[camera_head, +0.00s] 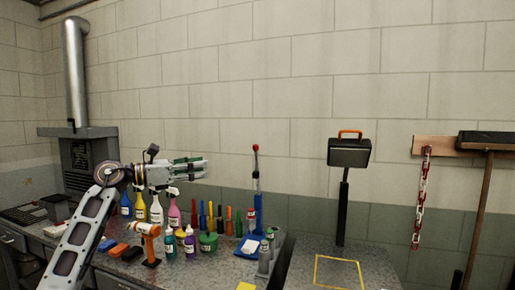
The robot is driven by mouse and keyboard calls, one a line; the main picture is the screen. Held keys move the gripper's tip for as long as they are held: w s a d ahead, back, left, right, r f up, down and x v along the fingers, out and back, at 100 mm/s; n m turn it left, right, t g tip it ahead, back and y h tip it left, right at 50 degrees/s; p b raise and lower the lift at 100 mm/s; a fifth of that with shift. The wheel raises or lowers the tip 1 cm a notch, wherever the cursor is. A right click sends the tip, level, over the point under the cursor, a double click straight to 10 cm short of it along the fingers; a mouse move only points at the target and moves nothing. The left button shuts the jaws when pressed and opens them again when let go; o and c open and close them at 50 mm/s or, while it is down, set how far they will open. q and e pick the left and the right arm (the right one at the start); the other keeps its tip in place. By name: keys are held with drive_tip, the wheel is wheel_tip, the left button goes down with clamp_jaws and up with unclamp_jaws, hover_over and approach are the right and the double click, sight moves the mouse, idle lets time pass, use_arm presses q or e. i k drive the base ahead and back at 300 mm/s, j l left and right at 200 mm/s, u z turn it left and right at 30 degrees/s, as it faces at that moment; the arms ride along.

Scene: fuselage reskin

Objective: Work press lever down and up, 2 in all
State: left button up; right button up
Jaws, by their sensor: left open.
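A thin upright lever with a red ball knob (256,148) stands at the right end of the cluttered bench. It rises from a blue body (258,215), which looks like the press; its lower part is partly hidden by small items. The lever points up. My left gripper (204,168) is open and empty, with its fingers pointing right. In the picture it is left of the lever, slightly below the red knob, with a visible gap between them. My right gripper is out of view.
Several bottles (156,210) and coloured tools (211,217) stand on the bench below my gripper. A dark box with an orange handle (349,152) is on a post at right. The wall space above the bench is clear.

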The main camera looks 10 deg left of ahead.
sight(256, 174)
drive_tip(key=i, duration=1.3)
